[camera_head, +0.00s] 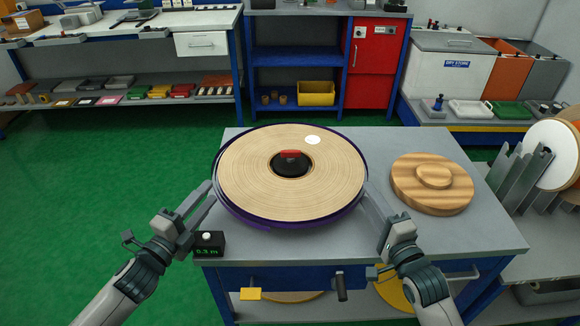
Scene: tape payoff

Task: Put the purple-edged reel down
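The purple-edged reel (240,185) is a wide disc of tan wound tape with a dark purple rim. It lies nearly flat over the grey bench top (385,235); I cannot tell whether it rests on it or is held just above. A black hub with a red piece (290,160) sits in its centre, and a white round label is on its face. My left gripper (212,195) has its fingertips at the reel's left rim. My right gripper (372,195) is at its right rim, partly hiding its own fingers. Whether either grips the rim is unclear.
A round wooden piece with a raised centre (433,177) lies right of the reel. A small black box reading 0.3 m (208,244) stands at the bench's front left. Upright grey plates and a white disc (548,155) stand further right. The bench's front right is clear.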

